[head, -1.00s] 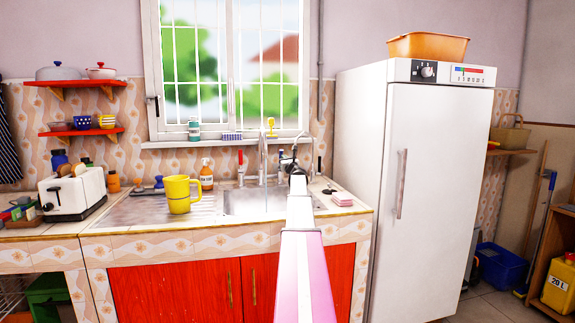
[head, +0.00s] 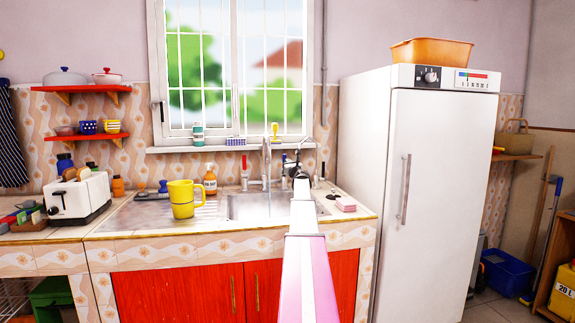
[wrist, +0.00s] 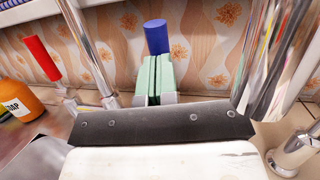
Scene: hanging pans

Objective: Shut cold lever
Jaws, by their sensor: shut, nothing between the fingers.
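The blue lever handle (wrist: 157,37) stands upright against the tiled wall in the wrist view. My gripper's green-padded fingers (wrist: 154,78) are shut and empty, just in front of and below it in the picture. Whether they touch it I cannot tell. The red lever handle (wrist: 42,58) is at the left, with a chrome tap pipe (wrist: 92,42) between the two. In the head view the red lever (head: 244,163) is left of the tap (head: 266,160). My arm's end (head: 301,187) covers much of the area right of the tap, and the fingertips are hard to make out.
The steel sink (head: 245,207) lies below the tap. A yellow mug (head: 183,200) and an orange soap bottle (head: 210,181) stand left of it. Another chrome fitting (wrist: 262,60) is close to my gripper's right. A white fridge (head: 437,190) stands at the right.

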